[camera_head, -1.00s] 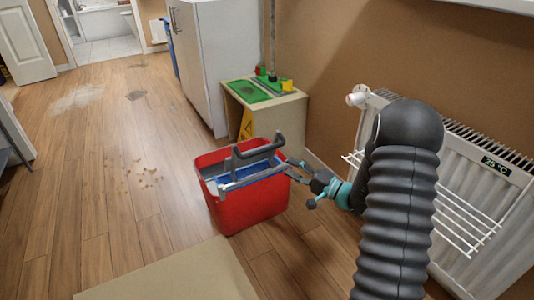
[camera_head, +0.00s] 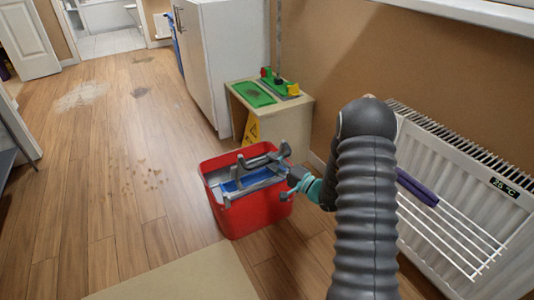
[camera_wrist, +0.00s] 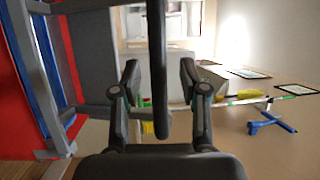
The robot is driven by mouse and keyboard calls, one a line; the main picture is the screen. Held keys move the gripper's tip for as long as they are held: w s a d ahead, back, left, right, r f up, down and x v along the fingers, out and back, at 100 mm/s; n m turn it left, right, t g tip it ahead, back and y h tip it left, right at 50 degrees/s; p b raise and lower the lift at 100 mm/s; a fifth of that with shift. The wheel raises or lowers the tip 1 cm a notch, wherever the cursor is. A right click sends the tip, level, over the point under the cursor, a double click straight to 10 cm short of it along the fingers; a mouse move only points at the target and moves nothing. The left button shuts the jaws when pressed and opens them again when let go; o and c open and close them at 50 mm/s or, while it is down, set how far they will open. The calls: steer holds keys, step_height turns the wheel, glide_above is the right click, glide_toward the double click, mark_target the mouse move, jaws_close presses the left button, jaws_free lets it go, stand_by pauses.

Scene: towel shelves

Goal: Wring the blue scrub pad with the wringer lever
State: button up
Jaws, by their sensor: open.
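The red bucket (camera_head: 255,212) stands on the wood floor with a grey wringer on top. The wringer lever (camera_head: 262,160) is a grey bar with a raised grip across the bucket's top. Something blue (camera_head: 240,183) shows inside the wringer; I cannot tell whether it is the scrub pad or part of the wringer. My gripper (camera_head: 291,173) is at the bucket's right side, by the lever's end. In the wrist view my gripper (camera_wrist: 159,82) is open, with a dark bar, seemingly the lever grip (camera_wrist: 157,50), between its fingers. Contact is not clear.
A wooden cabinet (camera_head: 290,125) with a green top and small items stands behind the bucket, with a yellow sign (camera_head: 251,130) by it. A white radiator (camera_head: 480,210) with a drying rack and purple cloth (camera_head: 417,188) is at right.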

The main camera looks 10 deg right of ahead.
steer(key=shift+w+a, duration=0.4)
steer(key=shift+w, duration=0.2)
steer(key=shift+a, duration=0.15)
jaws_close()
steer(key=shift+r, duration=0.1)
